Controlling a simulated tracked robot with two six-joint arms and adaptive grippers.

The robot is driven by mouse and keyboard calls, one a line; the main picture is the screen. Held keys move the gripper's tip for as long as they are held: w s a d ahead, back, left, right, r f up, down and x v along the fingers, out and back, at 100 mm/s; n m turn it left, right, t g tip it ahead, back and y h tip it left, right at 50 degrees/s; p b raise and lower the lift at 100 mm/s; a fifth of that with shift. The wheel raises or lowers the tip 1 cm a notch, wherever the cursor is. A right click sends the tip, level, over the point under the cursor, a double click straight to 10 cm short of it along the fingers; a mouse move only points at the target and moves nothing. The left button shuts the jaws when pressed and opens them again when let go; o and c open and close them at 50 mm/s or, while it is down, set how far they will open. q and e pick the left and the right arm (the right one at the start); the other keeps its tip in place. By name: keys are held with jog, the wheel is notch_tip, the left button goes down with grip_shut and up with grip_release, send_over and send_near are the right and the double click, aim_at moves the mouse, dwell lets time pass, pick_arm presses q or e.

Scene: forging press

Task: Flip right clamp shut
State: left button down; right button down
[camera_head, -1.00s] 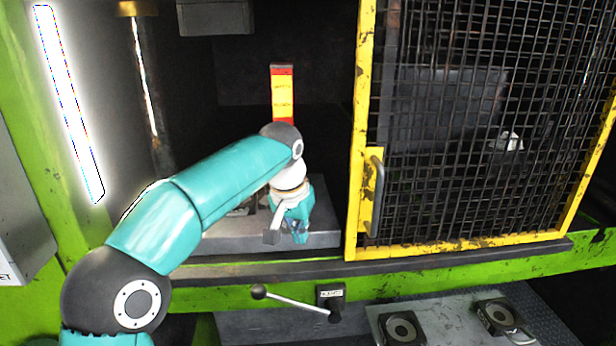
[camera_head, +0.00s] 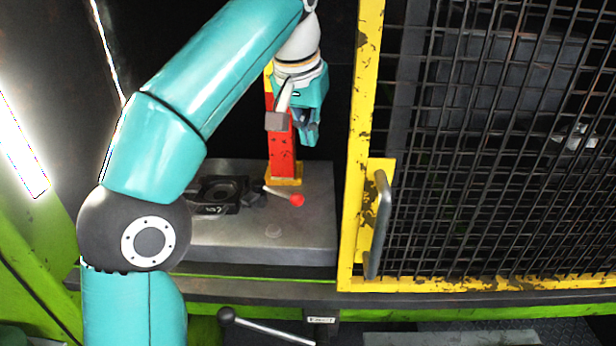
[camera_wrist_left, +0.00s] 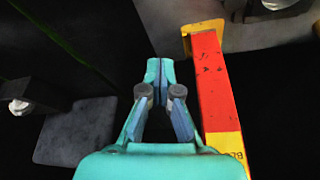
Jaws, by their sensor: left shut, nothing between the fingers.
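A clamp lever (camera_head: 285,194) with a red ball knob lies low at the right of a dark die block (camera_head: 222,192). Both are on the grey press bed (camera_head: 290,240). The lever points right, tipped outward from the block. My left gripper (camera_head: 308,140) hangs above and a little right of the knob, apart from it. Its fingers are shut and empty; the shut fingertips also show in the left wrist view (camera_wrist_left: 155,70). In that view part of a dark fixture (camera_wrist_left: 275,8) is cut off at the top right, and the knob does not show. My right gripper is not in view.
A red and yellow post (camera_head: 282,155) stands on the bed right behind my left gripper; it is close beside the fingers in the left wrist view (camera_wrist_left: 215,85). A yellow-framed mesh door (camera_head: 362,150) with a handle (camera_head: 381,225) is at the right. The front bed is clear.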

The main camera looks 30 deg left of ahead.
pick_arm(q)
jog(key=x, duration=0.3)
jog(key=b+x, duration=0.1)
jog(key=x, duration=0.3)
jog(key=a+b+x, duration=0.1)
jog(key=x, duration=0.2)
jog(key=shift+s+a+f, duration=0.1)
jog(key=shift+s+f, duration=0.15)
jog(key=shift+f, duration=0.05)
jog(key=s, duration=0.1)
jog(key=s+b, duration=0.1)
jog(key=s, duration=0.1)
jog(key=shift+s+d, duration=0.1)
jog(key=shift+d, duration=0.3)
jog(key=shift+s+d+f, duration=0.1)
jog(key=shift+s, duration=0.2)
